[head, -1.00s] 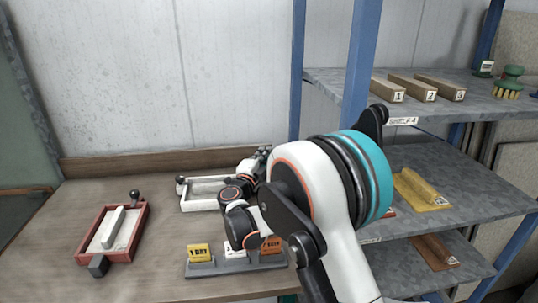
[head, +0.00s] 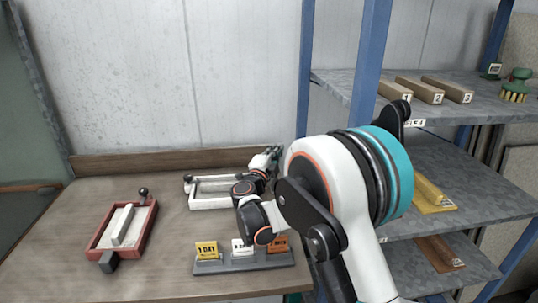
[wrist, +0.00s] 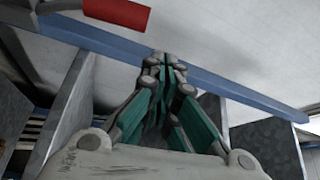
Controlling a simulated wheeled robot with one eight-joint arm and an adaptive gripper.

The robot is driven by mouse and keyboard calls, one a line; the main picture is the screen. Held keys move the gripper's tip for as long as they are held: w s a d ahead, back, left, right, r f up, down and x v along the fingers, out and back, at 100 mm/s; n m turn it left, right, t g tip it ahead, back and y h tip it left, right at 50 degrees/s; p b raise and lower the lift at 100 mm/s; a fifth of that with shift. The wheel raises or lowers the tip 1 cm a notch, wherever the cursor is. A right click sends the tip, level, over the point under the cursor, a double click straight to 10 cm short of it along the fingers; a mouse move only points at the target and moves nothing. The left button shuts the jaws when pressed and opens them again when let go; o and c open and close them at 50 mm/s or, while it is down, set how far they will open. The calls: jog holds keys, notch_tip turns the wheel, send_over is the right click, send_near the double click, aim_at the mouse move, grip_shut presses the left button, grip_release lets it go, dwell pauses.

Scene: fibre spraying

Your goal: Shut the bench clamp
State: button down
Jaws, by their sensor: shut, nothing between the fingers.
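A red lever handle (wrist: 117,12) on a grey metal arm shows at the upper left of the wrist view; it looks like the bench clamp's handle, and the rest of it is out of frame. My gripper (wrist: 165,62) is shut and empty, its fingers together below and right of that handle, with a visible gap. In the head view my gripper (head: 273,154) is small, over the back right of the bench beside the white frame, partly hidden by my own arm. I cannot make out the clamp itself in the head view.
On the bench (head: 60,240) are a red frame (head: 149,222) holding a pale bar, a white frame (head: 207,205) and a grey stand (head: 230,266) with several tags. Blue-posted shelving (head: 371,60) with numbered wooden blocks stands close on the right.

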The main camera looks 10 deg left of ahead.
jog(key=d+f+p+v, duration=0.1)
jog(key=d+p+v, duration=0.1)
jog(key=v, duration=0.7)
jog(key=shift+s, duration=0.25)
jog(key=shift+d, duration=0.15)
